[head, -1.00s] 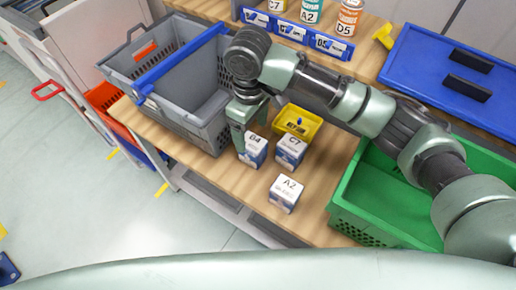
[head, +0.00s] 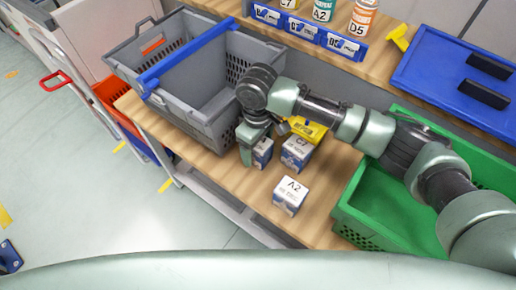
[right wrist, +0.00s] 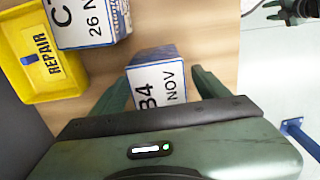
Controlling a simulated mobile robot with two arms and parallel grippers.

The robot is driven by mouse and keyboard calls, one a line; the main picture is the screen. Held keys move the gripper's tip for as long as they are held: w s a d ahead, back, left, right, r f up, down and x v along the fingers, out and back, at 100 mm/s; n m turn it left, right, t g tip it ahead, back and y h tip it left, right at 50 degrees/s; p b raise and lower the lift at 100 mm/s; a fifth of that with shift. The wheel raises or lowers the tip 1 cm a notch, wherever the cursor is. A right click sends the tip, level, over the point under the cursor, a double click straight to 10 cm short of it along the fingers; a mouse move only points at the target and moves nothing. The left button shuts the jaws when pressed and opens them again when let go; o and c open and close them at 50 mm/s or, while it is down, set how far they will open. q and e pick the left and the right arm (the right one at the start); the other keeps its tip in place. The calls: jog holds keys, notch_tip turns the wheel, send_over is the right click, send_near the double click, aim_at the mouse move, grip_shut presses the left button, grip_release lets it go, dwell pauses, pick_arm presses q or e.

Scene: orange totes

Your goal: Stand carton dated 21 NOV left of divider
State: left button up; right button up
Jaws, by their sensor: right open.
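The B4 carton (right wrist: 160,80) stands on the bench; its date reads NOV in the right wrist view, the day hidden. It shows partly in the head view (head: 263,153). My right gripper (head: 257,160) is open over it, with one finger on each side in the right wrist view (right wrist: 160,88). The C7 carton (head: 297,153) stands beside it, its date starting 26 N in the right wrist view (right wrist: 90,20). The A2 carton (head: 290,196) stands nearer; its date is too small to read. The grey tote (head: 213,128) has a blue-topped divider (head: 187,54).
A yellow REPAIR bin (right wrist: 40,60) sits behind the cartons. A green crate (head: 365,228) stands at the right. A shelf behind holds blue bins (head: 300,30) and several bottles. Bare bench lies around the A2 carton.

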jog(key=c, duration=1.5)
grip_shut()
jog(key=shift+w+r, duration=0.1)
jog(key=shift+r, duration=0.05)
